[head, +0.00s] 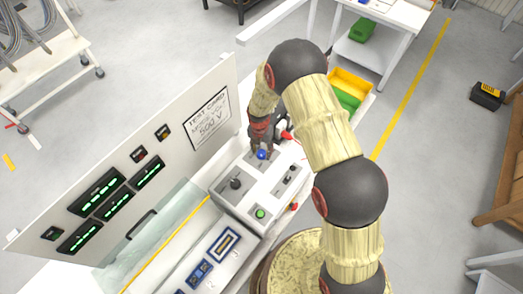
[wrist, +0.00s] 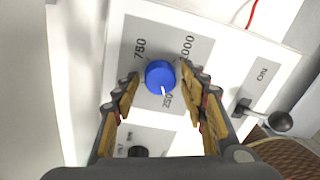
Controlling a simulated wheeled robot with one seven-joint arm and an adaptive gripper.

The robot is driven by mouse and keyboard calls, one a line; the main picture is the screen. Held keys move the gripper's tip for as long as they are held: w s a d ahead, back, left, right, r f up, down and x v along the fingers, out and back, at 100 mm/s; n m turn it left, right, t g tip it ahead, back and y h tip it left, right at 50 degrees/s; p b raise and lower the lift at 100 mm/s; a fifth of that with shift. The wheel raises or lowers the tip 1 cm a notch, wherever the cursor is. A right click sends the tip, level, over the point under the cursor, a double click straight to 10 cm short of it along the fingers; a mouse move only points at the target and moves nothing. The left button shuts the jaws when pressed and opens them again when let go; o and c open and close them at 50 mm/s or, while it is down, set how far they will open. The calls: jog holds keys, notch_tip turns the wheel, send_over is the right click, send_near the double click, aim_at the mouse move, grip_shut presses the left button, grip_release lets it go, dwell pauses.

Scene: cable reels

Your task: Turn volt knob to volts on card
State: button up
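The test card (head: 208,118) on the upright white panel reads 500 V; its middle line is hard to read. The blue volt knob (wrist: 160,75) sits on a grey plate of the control box (head: 225,196). It also shows in the head view (head: 262,155). Its white pointer faces the 250 mark, toward the bottom of the wrist view. The 750 and 1000 marks show above it; no 500 mark is visible. My gripper (wrist: 160,88) is open, with one finger on each side of the knob and visible gaps between. In the head view my gripper (head: 262,143) is over the knob.
A black ball lever (wrist: 278,122) stands right of the knob, and a dark knob (wrist: 137,151) lies below it. The control box also carries a green button (head: 260,213). The panel with green displays (head: 95,192) rises along the bench's left side.

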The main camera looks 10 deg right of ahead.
jog(key=c, duration=0.9)
